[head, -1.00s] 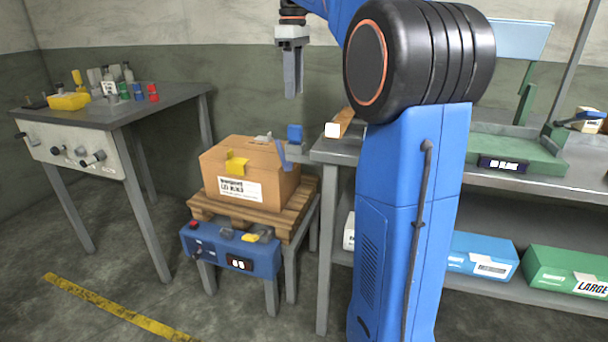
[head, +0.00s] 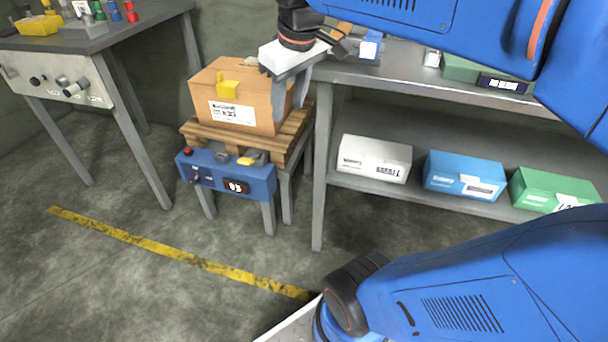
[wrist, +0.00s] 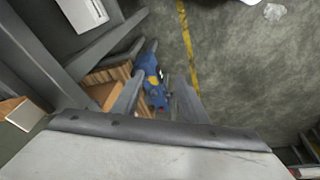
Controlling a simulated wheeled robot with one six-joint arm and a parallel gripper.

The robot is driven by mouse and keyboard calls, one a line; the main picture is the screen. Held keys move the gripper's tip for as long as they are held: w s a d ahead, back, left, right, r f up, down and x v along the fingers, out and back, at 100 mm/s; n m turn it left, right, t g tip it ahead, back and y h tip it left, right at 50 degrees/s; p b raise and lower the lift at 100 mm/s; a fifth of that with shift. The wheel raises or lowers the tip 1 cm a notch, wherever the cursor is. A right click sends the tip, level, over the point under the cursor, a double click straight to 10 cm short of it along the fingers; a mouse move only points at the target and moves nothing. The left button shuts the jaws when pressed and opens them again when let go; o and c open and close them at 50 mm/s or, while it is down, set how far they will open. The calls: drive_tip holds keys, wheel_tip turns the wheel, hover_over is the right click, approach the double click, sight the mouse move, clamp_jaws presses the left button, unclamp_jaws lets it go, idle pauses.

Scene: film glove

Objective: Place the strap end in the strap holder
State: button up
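The cardboard carton (head: 235,92) sits on a wooden pallet on a low stand, with a yellow piece (head: 228,86) at its front top edge. I cannot make out a strap end or a strap holder for certain; my gripper and arm cover the carton's right and rear top, where blue parts showed earlier. My gripper (head: 287,100) points down at the carton's right side, and I cannot tell whether it touches. In the wrist view, its two fingers (wrist: 157,104) are apart, with nothing seen held between them. The carton (wrist: 103,94) shows partly there, left of the fingers.
A blue control box (head: 228,175) is on the stand's front. The grey workbench (head: 395,75) is close on the right, with white (head: 374,158), blue (head: 464,174) and green (head: 552,190) boxes on its lower shelf. A side table (head: 110,40) stands left. The floor in front is clear.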

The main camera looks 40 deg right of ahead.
drive_tip(key=s+a+f+m+t, duration=0.1)
drive_tip(key=s+a+f+m, duration=0.1)
drive_tip(key=s+f, duration=0.7)
wheel_tip(320, 180, down, 4)
drive_tip(key=shift+s+a+t, duration=0.3)
drive_tip(key=shift+s+a, duration=0.05)
drive_tip(key=shift+a, duration=0.1)
